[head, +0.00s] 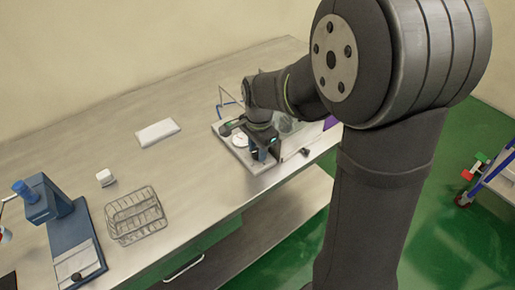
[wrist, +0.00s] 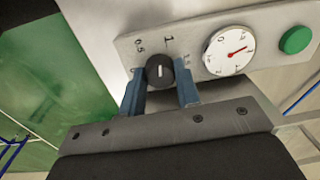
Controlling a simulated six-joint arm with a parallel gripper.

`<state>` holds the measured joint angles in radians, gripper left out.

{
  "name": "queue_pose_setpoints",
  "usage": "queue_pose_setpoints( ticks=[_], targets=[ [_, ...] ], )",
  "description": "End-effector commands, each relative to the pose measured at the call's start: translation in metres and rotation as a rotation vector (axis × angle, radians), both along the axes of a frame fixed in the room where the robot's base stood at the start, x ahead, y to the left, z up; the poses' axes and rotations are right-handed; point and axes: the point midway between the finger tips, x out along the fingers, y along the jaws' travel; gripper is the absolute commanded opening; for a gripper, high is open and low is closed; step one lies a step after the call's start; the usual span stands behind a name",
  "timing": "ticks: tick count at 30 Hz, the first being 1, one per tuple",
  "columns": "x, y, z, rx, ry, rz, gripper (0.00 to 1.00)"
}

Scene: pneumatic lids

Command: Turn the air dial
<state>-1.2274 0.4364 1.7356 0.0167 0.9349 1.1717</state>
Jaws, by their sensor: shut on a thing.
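The air dial (wrist: 160,71) is a black round knob with a white pointer line, in the wrist view. It sits on a light panel (wrist: 198,32) marked 0.5, 1 and a partly hidden 1.5, and its line points about at the 1. My gripper (wrist: 161,88) has its two blue fingers on either side of the dial and is shut on it. In the head view my gripper (head: 262,152) is at the apparatus (head: 240,156) on the bench; the dial is hidden there.
A round gauge (wrist: 229,51) with a red needle and a green button (wrist: 294,40) are right of the dial. On the bench (head: 190,185) are a wire basket (head: 135,215), a blue device (head: 60,225), a white block (head: 105,177) and a white slab (head: 158,132). The bench middle is clear.

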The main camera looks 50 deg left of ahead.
Motion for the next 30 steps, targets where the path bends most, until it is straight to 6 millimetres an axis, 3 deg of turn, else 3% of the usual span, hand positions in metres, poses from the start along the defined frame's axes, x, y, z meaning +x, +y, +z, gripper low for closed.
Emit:
queue_pose_setpoints(
  ticks=[11,30],
  targets=[
    [0.0003,0.0003,0.0003,0.001,0.001,0.117,0.07],
    [0.0005,0.0008,0.0002,0.000,0.002,0.696,0.07]
  ],
)
